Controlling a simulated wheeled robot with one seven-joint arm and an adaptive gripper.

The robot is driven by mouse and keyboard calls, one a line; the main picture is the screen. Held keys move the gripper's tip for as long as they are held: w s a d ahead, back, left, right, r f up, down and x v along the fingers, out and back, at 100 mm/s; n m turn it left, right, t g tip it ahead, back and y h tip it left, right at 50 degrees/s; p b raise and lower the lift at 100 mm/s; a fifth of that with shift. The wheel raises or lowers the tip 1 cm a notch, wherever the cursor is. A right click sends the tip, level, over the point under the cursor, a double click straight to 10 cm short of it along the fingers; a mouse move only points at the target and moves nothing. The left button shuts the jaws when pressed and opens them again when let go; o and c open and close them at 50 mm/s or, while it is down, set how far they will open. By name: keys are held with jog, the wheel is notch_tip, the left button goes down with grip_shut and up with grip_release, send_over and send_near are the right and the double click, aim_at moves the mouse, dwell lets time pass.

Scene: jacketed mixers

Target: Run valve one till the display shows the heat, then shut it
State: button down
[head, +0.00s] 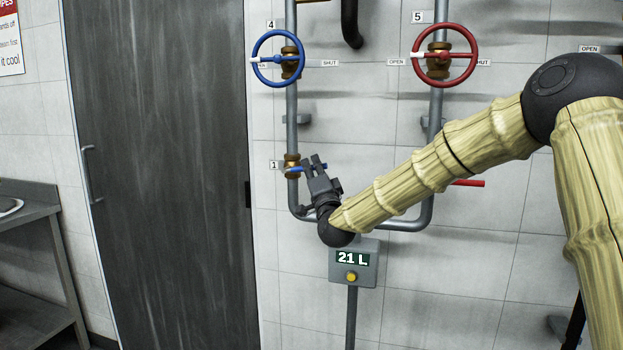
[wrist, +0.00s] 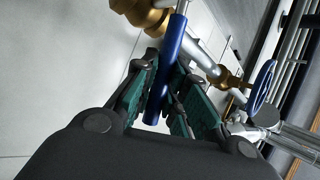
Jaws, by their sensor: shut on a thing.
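Valve one (head: 292,165) is a brass valve on the left grey pipe, beside the label 1 (head: 273,165). Its blue lever points right, across the upright pipe. My gripper (head: 316,164) is shut on the blue lever (wrist: 171,58). In the wrist view the lever runs between the green-padded fingers of my gripper (wrist: 163,98), and part of it is hidden by them. The display (head: 352,259) is on a grey box below the pipes and reads 21 L. A yellow button (head: 351,277) sits under the reading.
A blue handwheel (head: 277,59) labelled 4 is above valve one. A red handwheel (head: 445,55) labelled 5 is to its right. A red lever (head: 468,183) shows behind my arm. A dark door (head: 160,180) and a metal table (head: 30,213) are at left.

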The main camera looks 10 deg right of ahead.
jog(key=shift+f+m+t+h+b, duration=0.4)
jog(key=shift+f+m+h+b, duration=0.55)
jog(key=shift+m+b, duration=0.55)
jog(key=shift+h+b, duration=0.25)
jog(key=shift+b, duration=0.05)
jog(key=c, duration=1.4)
grip_release()
jog(key=shift+d, duration=0.1)
jog(key=shift+c, duration=0.2)
jog(key=shift+r, duration=0.1)
jog(key=shift+s, duration=0.2)
jog(key=v, duration=1.1)
jog(key=shift+s+f, duration=0.25)
jog(key=shift+f, duration=0.15)
